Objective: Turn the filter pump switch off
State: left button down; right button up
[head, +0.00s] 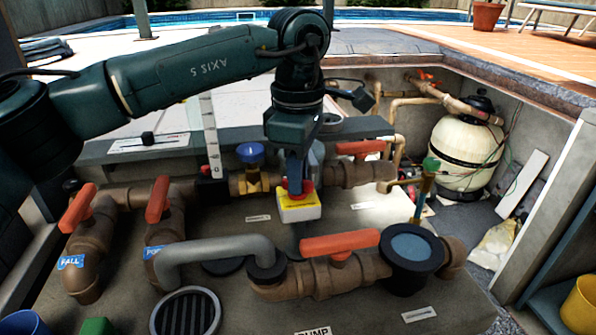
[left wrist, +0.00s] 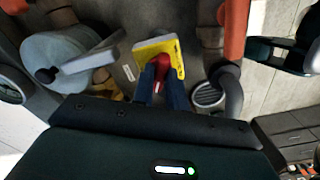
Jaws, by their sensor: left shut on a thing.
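The switch is a small box with a yellow face and white sides (head: 299,212), standing among the brown pipes in the middle of the head view. A red knob (left wrist: 160,64) sits on its yellow face (left wrist: 153,47), as the left wrist view shows. My left gripper (head: 295,180) reaches down from above with its blue fingers at the box. In the left wrist view the two fingers (left wrist: 161,78) are shut on the red knob, one on each side. The fingers partly cover the knob, and I cannot read its set position. My right gripper does not show.
Red valve handles stand close around: one in front (head: 340,244), one behind (head: 361,147), two at the left (head: 158,200). A blue-capped valve (head: 250,153) is just left of the gripper. A grey pipe (head: 215,250) and blue-lidded strainer (head: 411,248) lie in front. A cream filter tank (head: 464,150) stands back right.

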pick_arm(q)
jog(key=n, duration=0.5)
jog(key=shift+n, duration=0.4)
dwell(0.3)
jog(key=c, duration=1.4)
grip_release()
jog(key=shift+r, duration=0.1)
notch_tip(320, 180, up, 13)
jog(key=shift+p, duration=0.4)
